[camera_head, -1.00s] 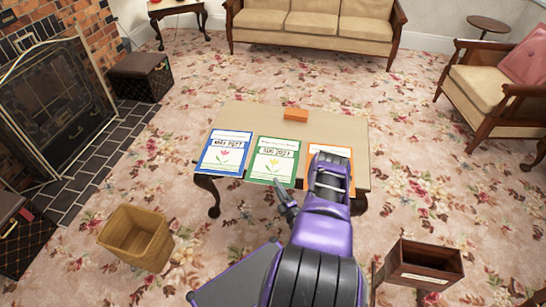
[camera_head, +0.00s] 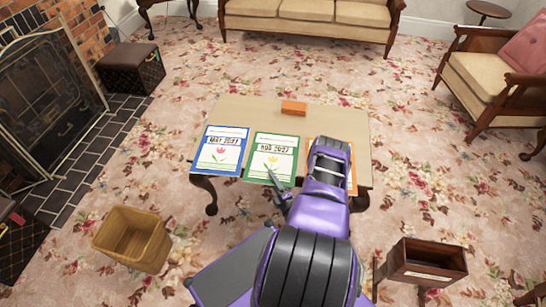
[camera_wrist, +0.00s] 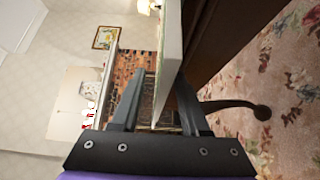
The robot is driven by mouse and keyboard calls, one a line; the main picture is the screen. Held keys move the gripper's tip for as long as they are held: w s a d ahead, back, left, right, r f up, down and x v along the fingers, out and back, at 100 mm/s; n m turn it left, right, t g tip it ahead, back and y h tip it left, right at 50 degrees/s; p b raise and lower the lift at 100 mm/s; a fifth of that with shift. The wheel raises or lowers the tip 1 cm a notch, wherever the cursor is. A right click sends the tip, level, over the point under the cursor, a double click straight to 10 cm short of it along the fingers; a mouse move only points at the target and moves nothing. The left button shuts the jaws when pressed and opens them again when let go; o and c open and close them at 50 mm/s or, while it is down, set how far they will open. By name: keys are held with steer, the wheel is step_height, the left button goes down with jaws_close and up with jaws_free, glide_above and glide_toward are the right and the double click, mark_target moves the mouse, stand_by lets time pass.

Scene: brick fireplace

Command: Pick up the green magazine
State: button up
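The green magazine (camera_head: 280,147) lies between the blue and orange magazines at the near edge of the table (camera_head: 245,112). In the head view my gripper (camera_head: 272,180) is at its near edge, with one finger over its lower part. In the wrist view a pale slab edge, seemingly the magazine (camera_wrist: 170,50), runs between the two fingers of my gripper (camera_wrist: 160,85). The fingers stand apart, with a gap on the left; whether the right finger touches it I cannot tell.
The blue magazine (camera_head: 218,150) lies at left; the orange magazine (camera_head: 317,148) is mostly hidden by my arm. An orange block (camera_head: 293,108) lies at the back of the table. A wicker basket (camera_head: 133,238) and wooden box (camera_head: 426,262) stand on the floor.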

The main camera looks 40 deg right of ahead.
jaws_close()
stand_by(1.2)
